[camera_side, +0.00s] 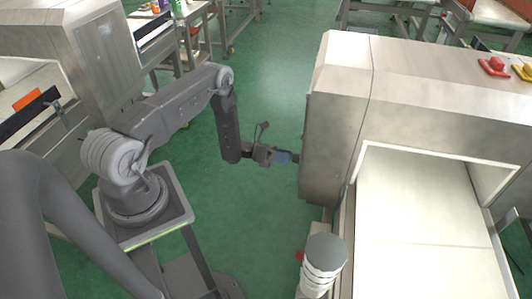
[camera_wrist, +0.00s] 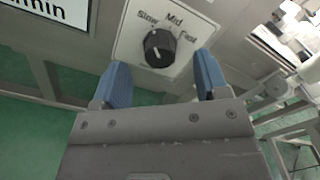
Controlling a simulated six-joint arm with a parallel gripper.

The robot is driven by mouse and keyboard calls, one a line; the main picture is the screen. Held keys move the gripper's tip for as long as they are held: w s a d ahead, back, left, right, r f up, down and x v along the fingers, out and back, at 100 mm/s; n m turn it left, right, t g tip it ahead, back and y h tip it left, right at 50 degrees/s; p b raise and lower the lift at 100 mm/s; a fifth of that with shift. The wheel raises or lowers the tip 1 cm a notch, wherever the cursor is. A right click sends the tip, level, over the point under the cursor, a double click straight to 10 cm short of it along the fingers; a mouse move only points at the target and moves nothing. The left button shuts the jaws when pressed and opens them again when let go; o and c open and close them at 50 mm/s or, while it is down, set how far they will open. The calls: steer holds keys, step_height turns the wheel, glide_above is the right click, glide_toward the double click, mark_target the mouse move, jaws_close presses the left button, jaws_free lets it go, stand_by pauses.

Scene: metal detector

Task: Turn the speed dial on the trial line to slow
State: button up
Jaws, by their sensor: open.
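The speed dial (camera_wrist: 159,48) is a round black knob on a pale plate (camera_wrist: 125,50) marked Slow, Mid and Fast. It shows in the wrist view at upper centre. A light pointer line shows on the knob, but I cannot tell for sure which mark it lines up with. My gripper (camera_wrist: 160,80) has two blue fingers, open, one on each side below the knob and apart from it. In the side view my gripper (camera_side: 290,157) is close to the left face of the metal detector housing (camera_side: 325,110); the dial is hidden there.
A sign ending in "min" (camera_wrist: 55,10) is left of the dial plate. In the side view, a conveyor belt (camera_side: 420,240) runs through the housing, with red and yellow buttons (camera_side: 494,66) on top. A grey-capped white post (camera_side: 322,265) stands in front. Green floor is clear around my arm.

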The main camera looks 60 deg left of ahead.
steer(key=v, duration=1.2)
steer(key=w+d+r+m+g, duration=0.1)
steer(key=d+r+m+g, duration=0.3)
steer(key=r+m, duration=0.3)
steer(key=d+r+m+g+y, duration=0.1)
steer(key=d+r+m+g, duration=0.35)
steer(key=r, duration=0.45)
steer(key=w+d+r+m+g, duration=0.1)
steer(key=d+r+m+g, duration=0.35)
steer(key=r, duration=0.35)
steer(key=s+d+r+m+t+y, duration=0.3)
steer(key=s+d+r+m+y, duration=0.2)
steer(key=s+r+m, duration=0.3)
steer(key=s+d+r+m+t+y, duration=0.2)
steer(key=s+d+r+m+y, duration=0.3)
steer(key=s+m, duration=0.5)
step_height(320, 180, up, 3)
steer(key=shift+s+f+t+y, duration=0.1)
steer(key=shift+s+t+y, duration=0.35)
steer(key=shift+y, duration=0.45)
